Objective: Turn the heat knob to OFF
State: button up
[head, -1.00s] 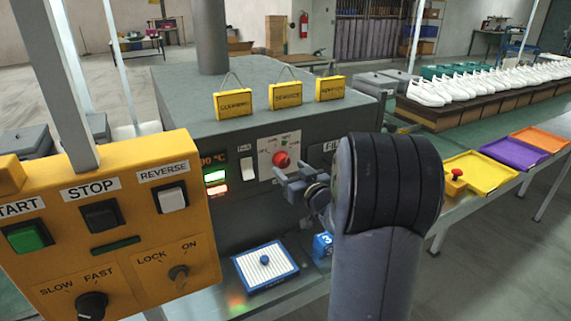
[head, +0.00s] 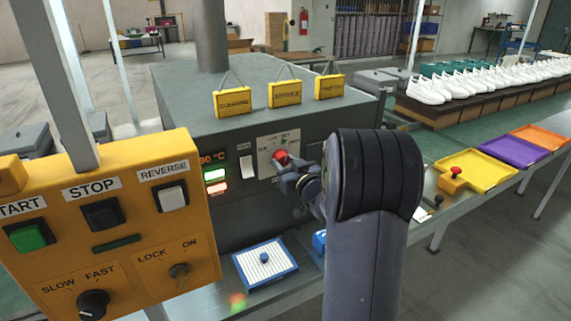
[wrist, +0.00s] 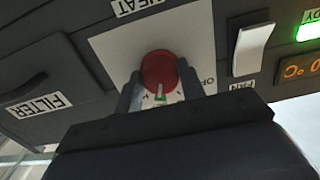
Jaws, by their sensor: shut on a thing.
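The red heat knob (head: 281,157) sits on a pale plate (head: 266,144) on the front of the grey machine. It also shows in the wrist view (wrist: 158,70), where the picture is upside down and a green and white mark lies on the knob's near side. My gripper (head: 284,168) is at the knob, with one finger on each side of it, shut on it. In the wrist view, my gripper (wrist: 160,88) hides part of the plate, and only part of the OFF lettering shows beside the right finger.
A white rocker switch (head: 247,167) and a lit temperature display (head: 213,159) are left of the knob. A yellow control box (head: 120,225) stands in the left foreground. Yellow signs (head: 285,93) hang above.

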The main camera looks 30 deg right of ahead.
jog(key=shift+c, duration=1.3)
jog(key=shift+f+b, duration=0.1)
jog(key=shift+b, duration=0.2)
jog(key=shift+f+n+b, duration=0.15)
jog(key=shift+n+b, duration=0.75)
jog(key=shift+b, duration=0.15)
jog(key=n+b, duration=0.5)
jog(key=shift+d, duration=0.1)
jog(key=n+b, duration=0.4)
jog(key=n, duration=0.1)
jog(key=shift+n, duration=0.3)
jog(key=shift+r+n+b, duration=0.25)
jog(key=shift+n+b, duration=0.8)
jog(key=shift+n, duration=0.85)
